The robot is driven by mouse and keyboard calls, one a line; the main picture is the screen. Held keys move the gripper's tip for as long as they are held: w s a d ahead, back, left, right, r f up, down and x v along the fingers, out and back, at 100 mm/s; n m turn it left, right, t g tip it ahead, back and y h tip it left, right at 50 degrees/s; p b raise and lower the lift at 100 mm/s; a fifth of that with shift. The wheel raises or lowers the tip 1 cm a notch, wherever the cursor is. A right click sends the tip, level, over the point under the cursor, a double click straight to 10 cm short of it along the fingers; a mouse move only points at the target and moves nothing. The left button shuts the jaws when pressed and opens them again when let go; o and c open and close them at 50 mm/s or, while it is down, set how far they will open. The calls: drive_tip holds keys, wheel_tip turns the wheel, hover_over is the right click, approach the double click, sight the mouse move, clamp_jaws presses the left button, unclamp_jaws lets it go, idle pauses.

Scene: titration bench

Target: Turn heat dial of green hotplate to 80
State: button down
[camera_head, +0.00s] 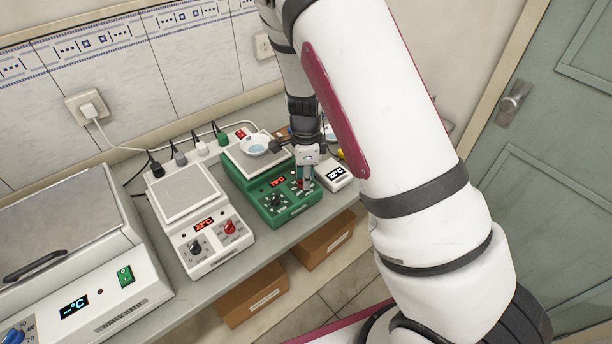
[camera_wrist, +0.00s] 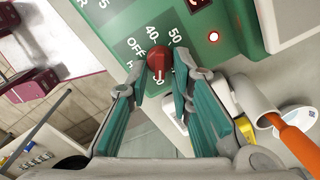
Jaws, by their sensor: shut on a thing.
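The green hotplate (camera_head: 262,205) stands on the bench, with a white dish (camera_head: 254,145) on its top plate. Its lit red display (camera_head: 279,181) seems to read 79°C. My gripper (camera_head: 305,185) reaches down to the right side of its front panel. In the wrist view, the red heat dial (camera_wrist: 158,60) sits between the fingertips of my gripper (camera_wrist: 159,83), which is shut on it. Marks OFF, 40 and 50 show around the dial; the marks below are partly hidden, and the exact setting cannot be read. A black dial (camera_head: 277,200) is on the panel's left side.
A white hotplate (camera_head: 185,187) with its own black and red dials stands to the left. A large bath unit (camera_head: 130,275) is at far left. A small white box with a display (camera_head: 333,174) stands close right of my gripper. Cardboard boxes (camera_head: 250,297) are below the bench.

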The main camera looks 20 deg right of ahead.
drive_tip(key=shift+m, duration=0.3)
idle(0.4)
drive_tip(key=c, duration=1.6)
unclamp_jaws()
drive_tip(key=shift+o, duration=0.2)
drive_tip(key=shift+r, duration=0.1)
wheel_tip(320, 180, up, 12)
